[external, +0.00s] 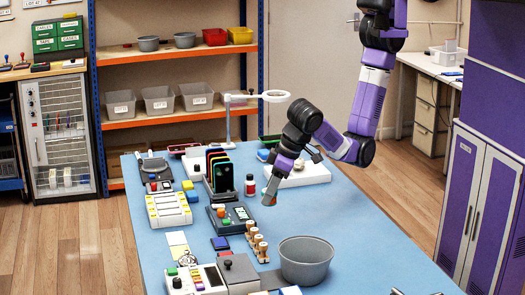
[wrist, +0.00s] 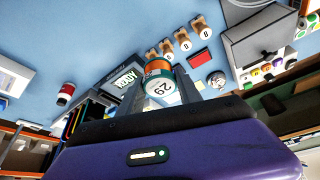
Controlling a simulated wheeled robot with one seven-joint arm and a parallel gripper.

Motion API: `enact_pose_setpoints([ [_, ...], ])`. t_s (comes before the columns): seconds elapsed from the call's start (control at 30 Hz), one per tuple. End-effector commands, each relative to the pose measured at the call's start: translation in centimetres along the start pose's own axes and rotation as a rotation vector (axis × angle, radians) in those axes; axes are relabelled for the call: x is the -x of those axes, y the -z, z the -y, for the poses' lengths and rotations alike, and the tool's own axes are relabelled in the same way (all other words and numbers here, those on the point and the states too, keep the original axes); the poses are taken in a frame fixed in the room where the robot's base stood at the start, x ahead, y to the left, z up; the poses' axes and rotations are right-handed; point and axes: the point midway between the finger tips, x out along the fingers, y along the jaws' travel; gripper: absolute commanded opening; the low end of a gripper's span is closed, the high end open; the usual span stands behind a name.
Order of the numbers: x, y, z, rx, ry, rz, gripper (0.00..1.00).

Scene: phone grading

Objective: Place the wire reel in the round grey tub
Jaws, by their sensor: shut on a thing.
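The wire reel (wrist: 158,68) shows in the wrist view between my gripper's fingers (wrist: 165,92); it has an orange winding and a pale end marked 29. My gripper is shut on it. The round grey tub (external: 305,262) stands at the front of the table, below and to the right of my gripper. I see no contents in it.
A row of wooden pegs (external: 257,242) stands just left of the tub. A grey box (external: 238,272) and a device with coloured keys (external: 197,278) stand at the front left. A phone rack (external: 218,178) and a magnifier lamp (external: 229,118) stand behind.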

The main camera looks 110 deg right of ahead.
Motion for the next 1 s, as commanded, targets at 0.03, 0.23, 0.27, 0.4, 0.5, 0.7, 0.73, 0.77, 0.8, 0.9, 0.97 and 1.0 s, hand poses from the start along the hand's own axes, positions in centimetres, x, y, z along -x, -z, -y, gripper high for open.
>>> enact_pose_setpoints([
  [0.03, 0.2, 0.3, 0.5, 0.012, 0.007, -0.001, 0.02],
  [0.23, 0.8, 0.7, 2.0, 0.071, 0.032, -0.001, 0.02],
  [0.27, 0.8, 0.7, 2.2, 0.078, 0.035, -0.001, 0.02],
  [0.4, 1.0, 0.8, 2.8, 0.108, 0.046, -0.001, 0.02],
  [0.5, 1.2, 0.8, 3.3, 0.135, 0.057, -0.002, 0.02],
  [0.7, 2.1, 1.0, 5.4, 0.257, 0.107, -0.004, 0.02],
  [0.73, 2.5, 1.0, 6.3, 0.312, 0.131, -0.003, 0.02],
  [0.77, 2.8, 0.9, 7.0, 0.364, 0.152, -0.003, 0.02],
  [0.8, 3.2, 0.8, 8.0, 0.438, 0.184, -0.003, 0.02],
  [0.9, 4.3, 0.5, 10.1, 0.627, 0.262, -0.003, 0.02],
  [0.97, 4.9, 0.1, 11.2, 0.751, 0.313, -0.002, 0.02],
  [1.0, 5.4, -0.1, 11.9, 0.835, 0.347, -0.002, 0.02],
])
